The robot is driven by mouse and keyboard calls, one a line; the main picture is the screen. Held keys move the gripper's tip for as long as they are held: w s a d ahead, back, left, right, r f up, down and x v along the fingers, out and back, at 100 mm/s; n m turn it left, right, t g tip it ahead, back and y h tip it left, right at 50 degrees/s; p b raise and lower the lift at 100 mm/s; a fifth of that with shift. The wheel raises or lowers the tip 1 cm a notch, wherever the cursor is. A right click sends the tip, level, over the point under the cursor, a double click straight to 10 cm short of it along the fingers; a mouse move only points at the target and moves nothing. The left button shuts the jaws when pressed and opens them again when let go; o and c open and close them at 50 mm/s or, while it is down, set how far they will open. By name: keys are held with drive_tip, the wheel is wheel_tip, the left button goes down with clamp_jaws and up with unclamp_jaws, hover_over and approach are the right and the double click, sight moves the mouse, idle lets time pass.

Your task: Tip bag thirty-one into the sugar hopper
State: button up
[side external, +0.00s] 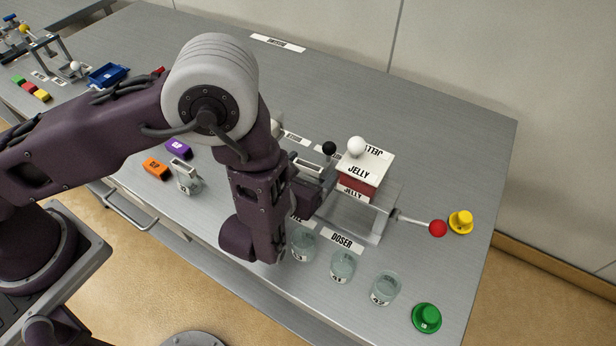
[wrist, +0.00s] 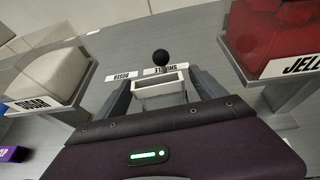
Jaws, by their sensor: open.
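A grey, open-topped rectangular bag (wrist: 160,92) stands between the two fingers of my gripper (wrist: 160,78) in the wrist view. The fingers are open, one on each side of it. Its rim also shows in the side view (side external: 309,166), beside my gripper (side external: 311,182). No number is readable on it, so I cannot tell whether it is bag thirty-one. The sugar hopper (wrist: 42,78), pale with a SUGAR label, is at the left in the wrist view. In the side view my arm mostly hides it.
The jelly hopper (side external: 362,178) stands right of my gripper, with a red-knobbed lever (side external: 437,228) beyond. A black knob (wrist: 161,57) is just behind the bag. Several glasses (side external: 342,267) line the front edge. Orange (side external: 155,168) and purple (side external: 179,149) blocks lie left.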

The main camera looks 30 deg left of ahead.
drive_tip(key=shift+x, duration=0.85)
drive_tip(key=c, duration=1.6)
wheel_tip(320, 180, up, 18)
drive_tip(key=shift+r, duration=0.1)
